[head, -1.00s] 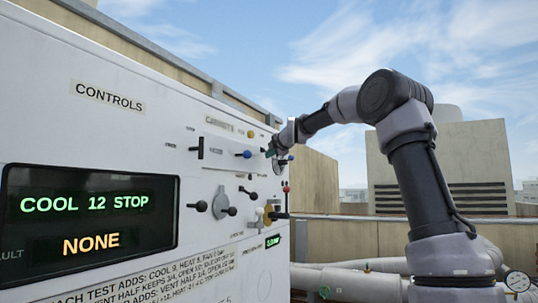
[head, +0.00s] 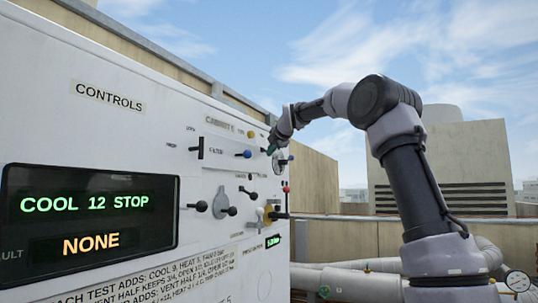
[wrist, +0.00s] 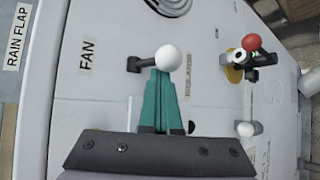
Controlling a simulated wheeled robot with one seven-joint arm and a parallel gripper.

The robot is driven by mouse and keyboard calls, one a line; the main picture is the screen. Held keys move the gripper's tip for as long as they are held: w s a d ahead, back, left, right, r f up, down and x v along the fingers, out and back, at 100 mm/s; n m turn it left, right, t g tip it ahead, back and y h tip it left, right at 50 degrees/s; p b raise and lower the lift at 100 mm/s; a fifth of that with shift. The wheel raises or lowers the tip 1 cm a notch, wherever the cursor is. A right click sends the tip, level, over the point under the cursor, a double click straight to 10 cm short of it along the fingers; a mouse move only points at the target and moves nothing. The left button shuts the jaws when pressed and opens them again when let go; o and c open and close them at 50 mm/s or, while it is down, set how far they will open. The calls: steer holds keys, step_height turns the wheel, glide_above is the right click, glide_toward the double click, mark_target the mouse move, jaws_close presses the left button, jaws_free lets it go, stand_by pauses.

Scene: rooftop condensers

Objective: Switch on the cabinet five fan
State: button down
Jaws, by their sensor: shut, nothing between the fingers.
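The panel marked CABINET 5 (head: 230,124) is on the white control cabinet (head: 60,130). In the wrist view the FAN label (wrist: 86,56) sits left of a lever with a dark pivot and a white ball knob (wrist: 168,58). My gripper (wrist: 160,74) has its teal fingers pressed together, empty, with the tips right at the lever, just below the ball. Whether they touch it I cannot tell. In the head view my gripper (head: 271,149) is at the far right of the panel, and the white knob cannot be made out there.
A red-knobbed lever (wrist: 251,42) and a second white knob (wrist: 244,129) are right of my fingers. Several other handles, including a blue-tipped one (head: 243,154), crowd the panel. The display (head: 88,215) reads COOL 12 STOP and NONE. Pipes (head: 350,280) run low at right.

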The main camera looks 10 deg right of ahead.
step_height(320, 180, up, 2)
steer(key=shift+d+r+n+g+h, duration=0.1)
steer(key=shift+d+n+g+h, duration=0.05)
steer(key=shift+n+g+h, duration=0.2)
steer(key=shift+r, duration=0.5)
stand_by(0.5)
steer(key=shift+r, duration=0.85)
steer(key=shift+r, duration=0.1)
